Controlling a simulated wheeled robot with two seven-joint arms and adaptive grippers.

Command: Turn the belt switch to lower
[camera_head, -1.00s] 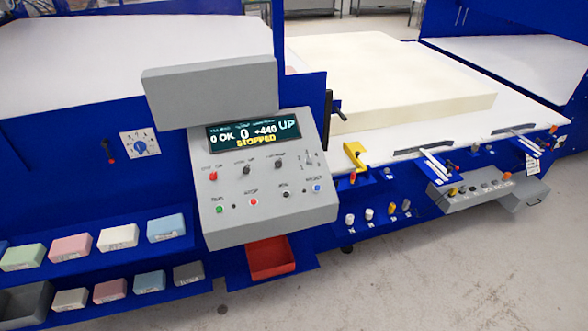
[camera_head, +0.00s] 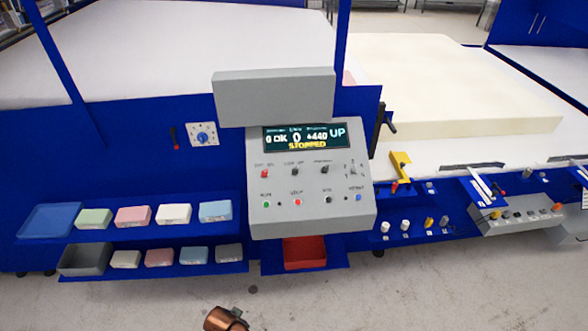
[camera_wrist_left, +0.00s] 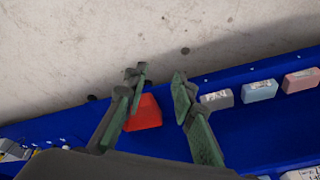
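The grey control panel (camera_head: 310,190) stands in the middle of the head view. Its display (camera_head: 305,138) reads UP at the right and STOPPED in yellow. A row below the display holds a red knob (camera_head: 265,173), a black switch (camera_head: 295,171), a second black switch (camera_head: 324,169) and a small lever (camera_head: 352,170). Their labels are too small to tell which is the belt switch. My left gripper (camera_wrist_left: 160,78) shows in the left wrist view, fingers apart and empty, above the floor and blue shelf, with no panel switch between them. My right gripper is not in view.
A red bin (camera_head: 304,253) sits below the panel; it also shows behind the left fingers in the wrist view (camera_wrist_left: 145,113). Foam samples (camera_head: 133,216) line blue shelves at the left. A cream foam block (camera_head: 450,85) lies right of the panel. The floor in front is clear.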

